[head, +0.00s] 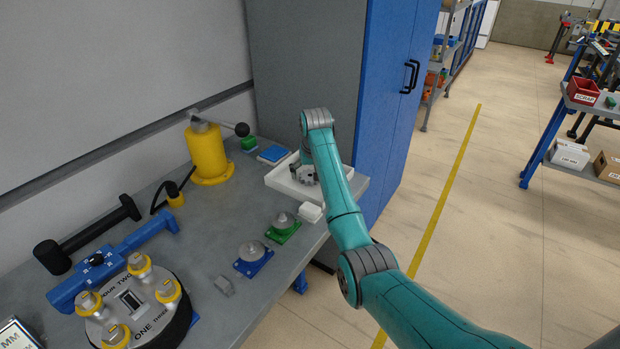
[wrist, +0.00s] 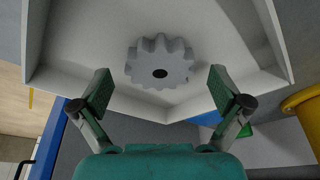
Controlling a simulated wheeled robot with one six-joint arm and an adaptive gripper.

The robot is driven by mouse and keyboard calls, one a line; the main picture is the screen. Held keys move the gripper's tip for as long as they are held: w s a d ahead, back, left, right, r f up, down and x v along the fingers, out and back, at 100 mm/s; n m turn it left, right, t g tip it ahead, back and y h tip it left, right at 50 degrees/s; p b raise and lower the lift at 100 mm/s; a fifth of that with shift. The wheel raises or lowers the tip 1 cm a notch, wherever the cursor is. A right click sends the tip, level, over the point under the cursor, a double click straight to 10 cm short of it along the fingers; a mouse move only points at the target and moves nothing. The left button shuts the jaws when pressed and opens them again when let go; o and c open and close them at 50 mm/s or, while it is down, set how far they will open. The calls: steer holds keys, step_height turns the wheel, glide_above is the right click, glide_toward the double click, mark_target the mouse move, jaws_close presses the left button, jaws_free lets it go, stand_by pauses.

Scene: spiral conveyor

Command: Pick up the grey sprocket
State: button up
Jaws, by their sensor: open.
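The grey sprocket (wrist: 160,62) is a toothed wheel with a dark centre hole. It lies flat in the white tray (wrist: 110,22), near one corner. In the head view the sprocket (head: 307,176) is partly hidden by my arm, inside the tray (head: 283,186) at the far end of the bench. My gripper (wrist: 160,90) is open and empty above the tray, its two fingers spread to either side of the sprocket's near edge in the wrist view. The sprocket is not between closed pads. The exact height gap cannot be told.
A blue cabinet (head: 385,100) stands directly beside the tray. A yellow cylinder with a lever (head: 206,152) stands left of it. A white block (head: 310,212), a green-based part (head: 283,228) and a blue-based part (head: 252,260) sit on the grey bench (head: 215,220).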

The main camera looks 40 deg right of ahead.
steer(key=shift+f, duration=0.15)
steer(key=c, duration=1.3)
steer(key=shift+c, duration=0.2)
